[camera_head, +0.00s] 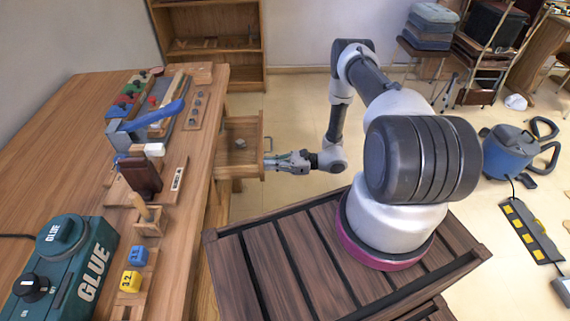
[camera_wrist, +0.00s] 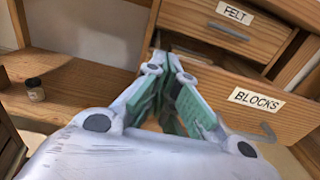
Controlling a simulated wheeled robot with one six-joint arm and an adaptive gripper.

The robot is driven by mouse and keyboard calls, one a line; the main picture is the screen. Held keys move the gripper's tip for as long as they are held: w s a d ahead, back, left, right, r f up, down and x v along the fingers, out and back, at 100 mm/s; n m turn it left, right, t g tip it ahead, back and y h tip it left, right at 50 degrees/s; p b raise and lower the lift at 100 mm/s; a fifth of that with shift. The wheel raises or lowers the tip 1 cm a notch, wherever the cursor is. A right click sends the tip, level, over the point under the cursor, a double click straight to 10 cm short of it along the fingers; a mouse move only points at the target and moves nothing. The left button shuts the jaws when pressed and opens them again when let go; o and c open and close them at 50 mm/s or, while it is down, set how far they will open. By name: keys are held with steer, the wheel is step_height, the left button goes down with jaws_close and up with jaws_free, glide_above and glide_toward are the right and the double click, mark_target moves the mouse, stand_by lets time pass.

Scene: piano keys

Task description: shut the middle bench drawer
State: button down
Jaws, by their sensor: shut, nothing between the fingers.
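The bench drawer labelled BLOCKS (camera_wrist: 235,92) stands pulled out, below the drawer labelled FELT (camera_wrist: 262,30), which looks shut. In the head view an open drawer (camera_head: 228,171) sticks out from the bench's right side, with a small round grey thing (camera_head: 240,143) inside. My gripper (camera_head: 270,160) is shut and empty, its tips close to the outer face of the drawer front. Whether they touch it I cannot tell. In the wrist view my fingertips (camera_wrist: 166,62) are together in front of the drawer's left part; its handle (camera_wrist: 268,133) is to their right.
The bench top (camera_head: 60,130) carries a green glue machine (camera_head: 62,262), a blue-handled tool (camera_head: 150,122) and small blocks. A small jar (camera_wrist: 35,89) stands on a wooden shelf (camera_wrist: 80,85) left of the drawers.

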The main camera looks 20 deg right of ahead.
mark_target(261, 163)
steer(key=shift+x, duration=1.6)
steer(key=shift+w, duration=0.15)
steer(key=x, duration=1.1)
steer(key=shift+w+a, duration=0.1)
steer(key=shift+a, duration=0.1)
steer(key=v, duration=1.4)
